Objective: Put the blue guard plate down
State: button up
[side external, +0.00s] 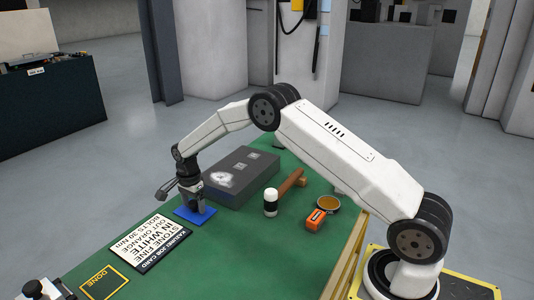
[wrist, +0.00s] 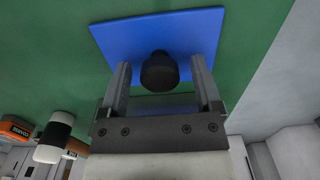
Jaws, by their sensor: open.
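The blue guard plate (side external: 204,215) lies on the green bench top, in front of the dark grey block. In the wrist view the plate (wrist: 112,40) shows a black round knob (wrist: 158,72) standing up from it. My gripper (side external: 193,207) is over the plate, pointing down. In the wrist view my gripper's two fingers (wrist: 161,78) stand apart on either side of the knob, with a gap on each side. The gripper is open and holds nothing. The arm hides part of the plate in the side view.
A dark grey block (side external: 240,178) stands close behind the plate. A DONE mat (side external: 104,282) lies at front left.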

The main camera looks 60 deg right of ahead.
aim_at(195, 205)
notch_tip(195, 205, up, 12)
dwell(0.6)
dwell(0.5)
jog(key=s+a+f+n+t, duration=0.1)
jog(key=s+a+n, duration=0.1)
jog(key=s+n, duration=0.7)
jog(key=s+a+f+n+t, duration=0.1)
jog(key=s+a+n, duration=0.2)
jog(key=s+n, duration=0.6)
jog(key=s, duration=1.1)
jog(key=shift+s+a+f+t, duration=0.2)
jog(key=shift+f+t, duration=0.05)
jog(key=shift+t, duration=0.05)
